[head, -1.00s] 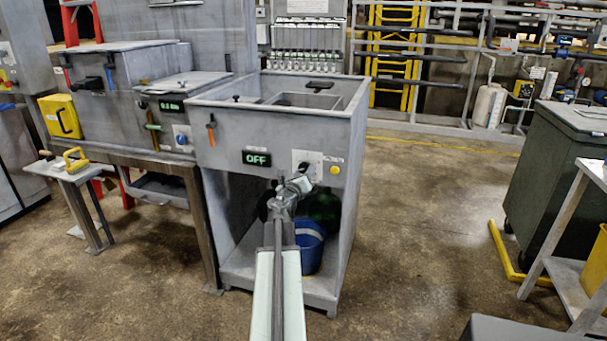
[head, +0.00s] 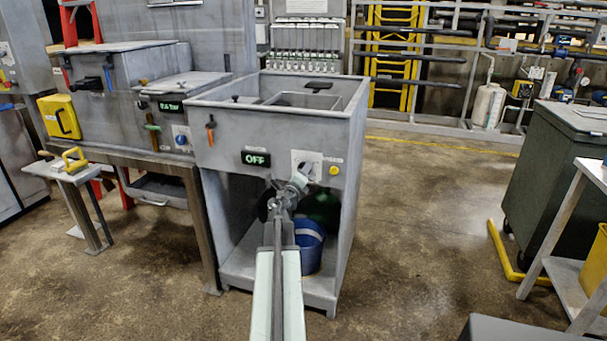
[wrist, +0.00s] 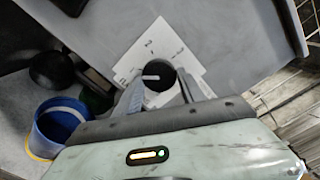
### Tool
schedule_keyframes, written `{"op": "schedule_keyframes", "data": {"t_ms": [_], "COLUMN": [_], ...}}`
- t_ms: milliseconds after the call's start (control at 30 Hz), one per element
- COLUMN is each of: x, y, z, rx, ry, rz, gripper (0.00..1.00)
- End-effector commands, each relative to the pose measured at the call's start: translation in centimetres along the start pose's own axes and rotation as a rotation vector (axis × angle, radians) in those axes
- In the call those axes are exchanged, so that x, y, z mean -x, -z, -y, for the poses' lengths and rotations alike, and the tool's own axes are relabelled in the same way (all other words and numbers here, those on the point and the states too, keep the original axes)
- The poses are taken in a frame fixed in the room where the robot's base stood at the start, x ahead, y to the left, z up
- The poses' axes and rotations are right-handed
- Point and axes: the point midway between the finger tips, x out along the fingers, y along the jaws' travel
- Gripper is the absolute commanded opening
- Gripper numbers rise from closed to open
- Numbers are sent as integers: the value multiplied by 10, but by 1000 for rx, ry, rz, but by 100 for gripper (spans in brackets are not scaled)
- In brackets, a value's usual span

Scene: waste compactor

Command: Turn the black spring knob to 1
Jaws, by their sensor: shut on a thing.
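The black spring knob (wrist: 158,82) sits on a white marked plate (wrist: 150,48) on the grey cabinet front. A white pointer line on the knob points left in the wrist view. My gripper (wrist: 160,90) has one finger on each side of the knob and is shut on it. In the head view, my gripper (head: 300,182) is at the white plate (head: 313,158) and largely hides the knob. The green display (head: 255,159) left of the plate reads OFF. The small marks on the plate are too blurred to read surely.
A yellow button (head: 334,170) is right of the plate. A blue bucket (head: 308,248) stands inside the open cabinet below; it also shows in the wrist view (wrist: 60,125). An orange-handled lever (head: 211,130) is at the upper left.

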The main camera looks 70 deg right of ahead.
Motion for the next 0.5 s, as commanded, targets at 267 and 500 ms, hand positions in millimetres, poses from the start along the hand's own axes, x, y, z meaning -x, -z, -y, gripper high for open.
{"op": "schedule_keyframes", "data": {"t_ms": [267,500], "x": [0,0], "y": [1,1], "z": [0,0], "rx": [3,3], "ry": [1,1], "rz": [-1,-1], "gripper": [6,67]}}
